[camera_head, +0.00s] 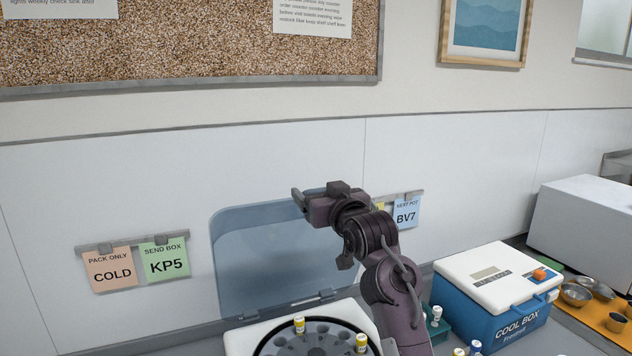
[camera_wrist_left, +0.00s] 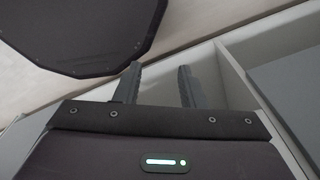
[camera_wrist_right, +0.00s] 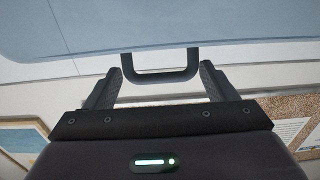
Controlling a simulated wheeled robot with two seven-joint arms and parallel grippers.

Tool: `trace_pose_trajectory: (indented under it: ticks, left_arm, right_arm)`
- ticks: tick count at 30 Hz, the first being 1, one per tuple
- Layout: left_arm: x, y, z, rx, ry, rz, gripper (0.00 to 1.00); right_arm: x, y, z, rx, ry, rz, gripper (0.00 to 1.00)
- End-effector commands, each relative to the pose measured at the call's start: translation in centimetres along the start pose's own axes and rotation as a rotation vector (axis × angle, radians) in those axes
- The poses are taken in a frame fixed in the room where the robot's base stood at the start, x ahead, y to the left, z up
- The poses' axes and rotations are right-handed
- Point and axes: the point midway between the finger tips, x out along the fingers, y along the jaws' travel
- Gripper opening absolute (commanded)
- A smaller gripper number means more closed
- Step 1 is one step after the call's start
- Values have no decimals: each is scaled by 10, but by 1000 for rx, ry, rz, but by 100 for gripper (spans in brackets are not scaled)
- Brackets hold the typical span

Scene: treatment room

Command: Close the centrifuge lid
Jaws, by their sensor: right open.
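The centrifuge (camera_head: 240,344) is a white unit at the bottom of the head view, cut off by the frame edge. Its clear bluish lid (camera_head: 258,255) stands raised behind the bowl. My right gripper (camera_head: 299,202) is at the lid's upper right edge. In the right wrist view the lid (camera_wrist_right: 200,20) fills the top, and its dark U-shaped handle (camera_wrist_right: 160,76) lies between the two open fingers, with gaps visible on both sides. My left gripper (camera_wrist_left: 157,75) shows only in the left wrist view, with its fingers apart and nothing between them.
The rotor (camera_head: 318,340) holds yellow-capped tubes (camera_head: 299,325). A blue cool box (camera_head: 497,290) and a green rack (camera_head: 438,327) stand right of the centrifuge, close to my right arm. Metal bowls (camera_head: 576,294) sit farther right. Label cards (camera_head: 165,260) hang on the wall at left.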

Motion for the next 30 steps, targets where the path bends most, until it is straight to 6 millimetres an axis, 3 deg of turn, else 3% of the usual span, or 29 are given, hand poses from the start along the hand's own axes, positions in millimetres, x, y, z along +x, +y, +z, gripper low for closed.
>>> trace_pose_trajectory:
  ticks: [6, 11, 16, 27, 30]
  left_arm:
    - [-12, -2, -12, -1, 16, -3, 36]
    - [-12, -4, -26, -2, 36, -5, 36]
    - [-12, -5, -25, -3, 35, -6, 36]
    - [-12, -4, -16, -4, 22, -5, 36]
    - [-11, -4, -16, -4, 22, -5, 36]
  right_arm:
    - [20, 0, -1, 1, -1, 0, 78]
    - [23, 0, 0, 0, 0, 0, 78]
    - [23, 0, 0, 0, 0, 0, 78]
    - [23, 0, 1, 1, 0, 1, 30]
    - [22, 0, 1, 1, 0, 1, 28]
